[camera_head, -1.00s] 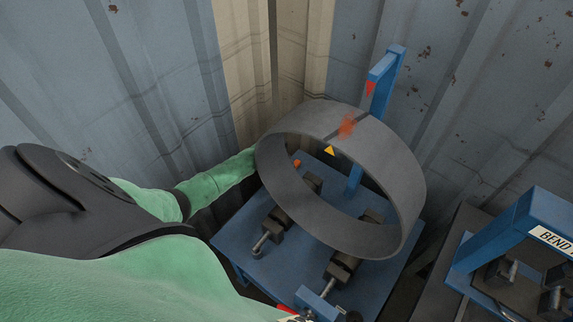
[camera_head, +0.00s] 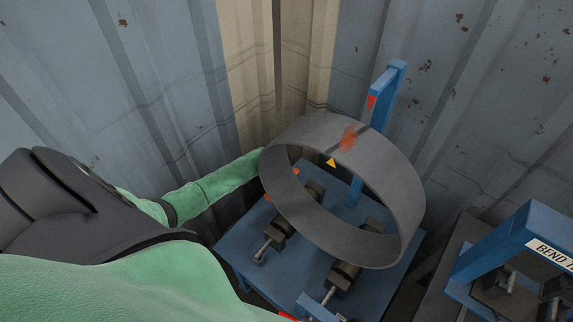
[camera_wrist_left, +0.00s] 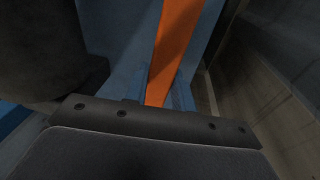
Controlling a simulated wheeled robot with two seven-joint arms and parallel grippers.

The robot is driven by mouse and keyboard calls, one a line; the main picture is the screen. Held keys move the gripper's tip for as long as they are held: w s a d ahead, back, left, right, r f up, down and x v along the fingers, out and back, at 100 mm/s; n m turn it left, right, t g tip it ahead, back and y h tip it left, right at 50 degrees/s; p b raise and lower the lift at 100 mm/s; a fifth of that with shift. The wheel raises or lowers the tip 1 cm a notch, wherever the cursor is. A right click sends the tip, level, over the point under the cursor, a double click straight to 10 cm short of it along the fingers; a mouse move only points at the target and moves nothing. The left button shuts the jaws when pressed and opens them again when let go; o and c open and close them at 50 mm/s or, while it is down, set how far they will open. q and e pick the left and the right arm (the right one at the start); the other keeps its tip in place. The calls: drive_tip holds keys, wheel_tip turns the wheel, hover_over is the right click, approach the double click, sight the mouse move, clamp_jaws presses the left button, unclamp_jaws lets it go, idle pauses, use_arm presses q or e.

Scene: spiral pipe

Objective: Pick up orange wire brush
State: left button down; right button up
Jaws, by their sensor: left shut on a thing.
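In the left wrist view the orange wire brush (camera_wrist_left: 174,50) shows as a long orange strip running up from my left gripper (camera_wrist_left: 165,98). The gripper is shut on it. The brush's bristles cannot be made out. In the head view my green-sleeved left arm reaches in from the left and ends behind the left side of the grey pipe ring. The left gripper's fingers are hidden there. My right gripper is in neither view.
The large grey pipe ring (camera_head: 395,190) stands tilted on a blue table (camera_head: 232,254) with dark clamps, a blue post (camera_head: 384,100) behind it. An orange smudge marks its top seam. Another blue frame (camera_head: 510,240) stands at the right. Corrugated walls close in behind.

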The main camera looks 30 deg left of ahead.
use_arm(q)
drive_tip(key=s, duration=0.9)
drive_tip(key=s+a, duration=0.1)
drive_tip(key=s, duration=0.4)
drive_tip(key=shift+s+a, duration=0.1)
drive_tip(key=shift+s, duration=0.05)
drive_tip(key=c, duration=1.7)
unclamp_jaws()
drive_tip(key=c, duration=0.3)
drive_tip(key=shift+c, duration=0.2)
